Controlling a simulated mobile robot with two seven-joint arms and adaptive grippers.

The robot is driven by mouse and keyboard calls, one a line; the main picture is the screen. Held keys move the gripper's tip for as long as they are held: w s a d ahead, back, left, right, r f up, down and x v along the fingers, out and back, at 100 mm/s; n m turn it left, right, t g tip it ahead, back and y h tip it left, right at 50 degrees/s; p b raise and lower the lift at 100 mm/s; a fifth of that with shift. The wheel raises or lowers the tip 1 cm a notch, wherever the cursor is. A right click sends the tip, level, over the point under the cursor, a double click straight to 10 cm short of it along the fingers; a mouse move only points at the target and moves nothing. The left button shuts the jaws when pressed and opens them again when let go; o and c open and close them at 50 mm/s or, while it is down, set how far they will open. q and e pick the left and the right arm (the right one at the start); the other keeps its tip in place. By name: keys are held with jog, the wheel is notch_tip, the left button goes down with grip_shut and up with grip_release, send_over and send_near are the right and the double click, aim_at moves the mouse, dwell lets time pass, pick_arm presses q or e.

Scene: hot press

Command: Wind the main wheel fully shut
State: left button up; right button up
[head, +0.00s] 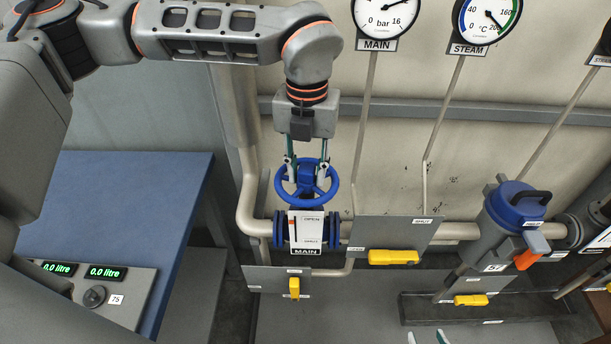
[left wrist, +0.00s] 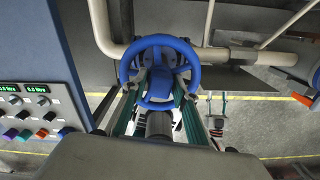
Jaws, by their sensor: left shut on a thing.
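The blue main wheel (head: 279,184) sits on top of its valve in the middle of the head view. It also shows in the left wrist view (left wrist: 160,41). My left gripper (head: 307,172) points down from above and is shut on the wheel, its fingers at the hub and spokes inside the rim. A white plate (head: 307,232) on the valve reads OPEN at the top and has a lower label too small to read surely. A red mark sits near its OPEN end. The teal fingertips of my right gripper (head: 427,338) show apart at the bottom edge, apparently empty.
Yellow handles (head: 393,257) (head: 294,288) sit right of and below the valve. A blue-lidded vessel (head: 514,203) stands at the right. Thin gauge stems rise behind. A blue bench (head: 130,190) and control panel (head: 110,285) are at the left.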

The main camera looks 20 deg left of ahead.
pick_arm(q)
jog(key=m+p, duration=0.1)
jog(key=m, duration=0.2)
jog(key=shift+r, duration=0.1)
jog(key=m+p, duration=0.1)
jog(key=m, duration=0.4)
jog(key=m+p, duration=0.1)
jog(key=m, duration=0.3)
jog(key=shift+p, duration=0.4)
jog(key=m+p, duration=0.2)
jog(key=m, duration=0.3)
jog(key=shift+m, duration=1.5)
